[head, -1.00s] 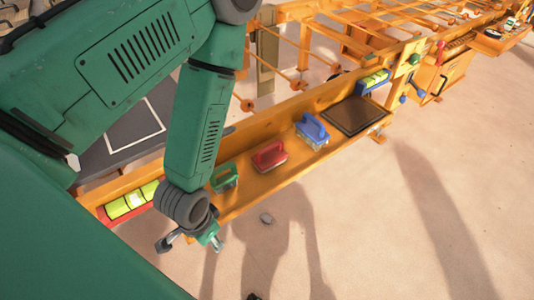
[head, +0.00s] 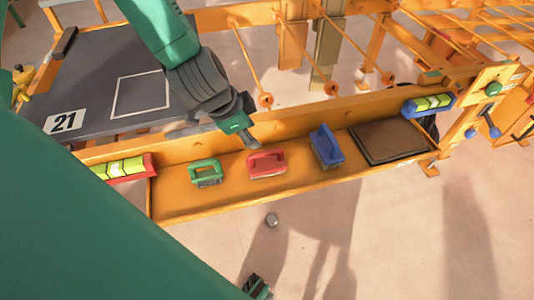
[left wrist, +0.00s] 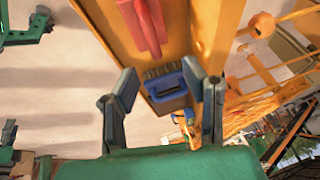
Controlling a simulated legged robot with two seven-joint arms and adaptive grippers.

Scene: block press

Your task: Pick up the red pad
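The red pad (head: 267,168) has a raised handle and sits on the orange shelf (head: 180,207), between the green pad (head: 205,176) and the blue pad (head: 326,150). My left gripper (head: 245,133) is above the shelf's back edge, up and left of the red pad and apart from it. In the left wrist view its two fingers (left wrist: 168,92) are spread with nothing held between them. There the red pad (left wrist: 142,25) is at the top, beyond the fingers, and the blue pad (left wrist: 168,88) shows between them. A green and black part at the head view's bottom edge may be my right gripper (head: 257,287); its fingers are unclear.
A brown square plate (head: 388,141) lies right of the blue pad. Yellow-green blocks sit in a red holder (head: 125,168) at left and a blue holder (head: 428,105) at right. Open floor lies in front.

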